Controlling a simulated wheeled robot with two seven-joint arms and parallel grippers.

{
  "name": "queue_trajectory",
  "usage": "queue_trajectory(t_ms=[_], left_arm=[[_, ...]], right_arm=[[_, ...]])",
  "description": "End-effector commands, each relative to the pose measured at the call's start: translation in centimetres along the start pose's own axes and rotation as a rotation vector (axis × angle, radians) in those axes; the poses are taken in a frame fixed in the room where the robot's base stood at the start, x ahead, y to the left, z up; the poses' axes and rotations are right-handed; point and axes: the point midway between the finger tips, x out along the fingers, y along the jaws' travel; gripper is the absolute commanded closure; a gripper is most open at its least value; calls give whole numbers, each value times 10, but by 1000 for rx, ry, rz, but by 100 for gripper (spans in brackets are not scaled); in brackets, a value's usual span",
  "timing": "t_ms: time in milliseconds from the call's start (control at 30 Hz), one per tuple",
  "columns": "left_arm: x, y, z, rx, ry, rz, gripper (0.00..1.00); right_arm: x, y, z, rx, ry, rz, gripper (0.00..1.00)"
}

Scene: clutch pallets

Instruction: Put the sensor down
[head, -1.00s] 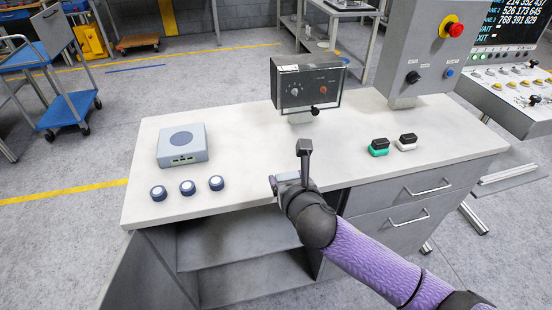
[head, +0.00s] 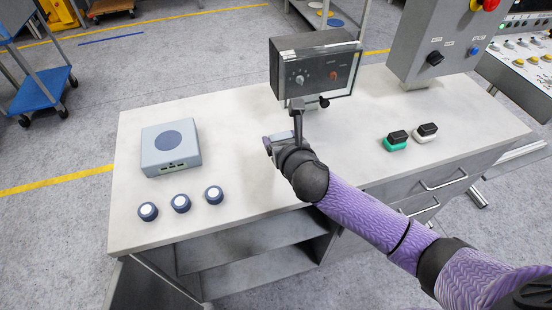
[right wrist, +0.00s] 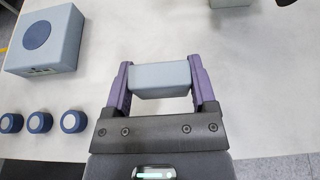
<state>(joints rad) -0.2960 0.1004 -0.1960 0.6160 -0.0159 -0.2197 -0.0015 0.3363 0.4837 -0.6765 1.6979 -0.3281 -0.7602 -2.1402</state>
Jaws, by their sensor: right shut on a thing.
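A pale blue-grey block (right wrist: 160,79), which looks like the sensor, is between the two purple fingers of my right gripper (right wrist: 160,85) in the right wrist view. The fingers are shut on its two ends. In the head view, my right gripper (head: 272,144) is over the worktop (head: 235,125), in front of the dark control box, and the block is mostly hidden. I cannot tell whether the block touches the worktop. My left gripper is in neither view.
A blue-grey box with a round top disc (head: 170,147) and three round dark-blue knobs (head: 181,203) lie to the left. The dark control box (head: 315,68) stands behind. Green (head: 396,141) and white (head: 425,133) black-topped pieces lie right.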

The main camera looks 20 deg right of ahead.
Motion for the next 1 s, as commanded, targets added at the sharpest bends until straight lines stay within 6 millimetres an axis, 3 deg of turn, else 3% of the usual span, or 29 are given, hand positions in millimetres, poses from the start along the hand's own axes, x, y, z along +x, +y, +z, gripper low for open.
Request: queue_trajectory(t_ms=[33,100,400,733,767,900,1000], left_arm=[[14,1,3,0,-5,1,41],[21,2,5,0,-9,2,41],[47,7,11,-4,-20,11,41],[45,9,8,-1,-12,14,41],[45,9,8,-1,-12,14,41],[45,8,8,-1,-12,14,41],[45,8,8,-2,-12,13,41]], right_arm=[[8,0,-21,2,7,-1,85],[14,0,-35,3,6,0,85],[32,0,-79,1,5,0,85],[32,0,-79,0,3,0,85],[32,0,-79,0,3,-1,25],[32,0,-78,0,3,0,0],[32,0,-78,0,2,0,0]])
